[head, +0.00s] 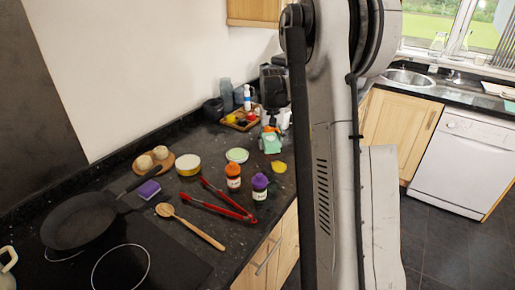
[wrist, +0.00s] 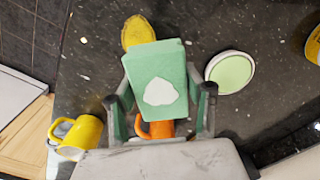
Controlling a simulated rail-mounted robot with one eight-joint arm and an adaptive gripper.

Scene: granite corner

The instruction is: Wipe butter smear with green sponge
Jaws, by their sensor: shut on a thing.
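The green sponge (head: 271,144) is a pale green block near the counter's right side in the head view. In the wrist view the sponge (wrist: 165,68) sits between the two fingers of my gripper (wrist: 163,93), which is shut on it; an irregular whitish patch marks its face. Whether the sponge touches the counter I cannot tell. A flat yellow patch (head: 278,167), perhaps the butter smear, lies just in front of the sponge in the head view. In the wrist view the yellow patch (wrist: 138,31) shows just beyond the sponge's far edge. My arm hides part of the head view.
A pale green round lid or dish (wrist: 231,72) lies right of the sponge in the wrist view. A yellow mug (wrist: 82,134) and an orange item (wrist: 157,128) are nearby. Orange-capped (head: 233,176) and purple-capped (head: 259,186) jars and red tongs (head: 222,202) stand or lie nearer the front.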

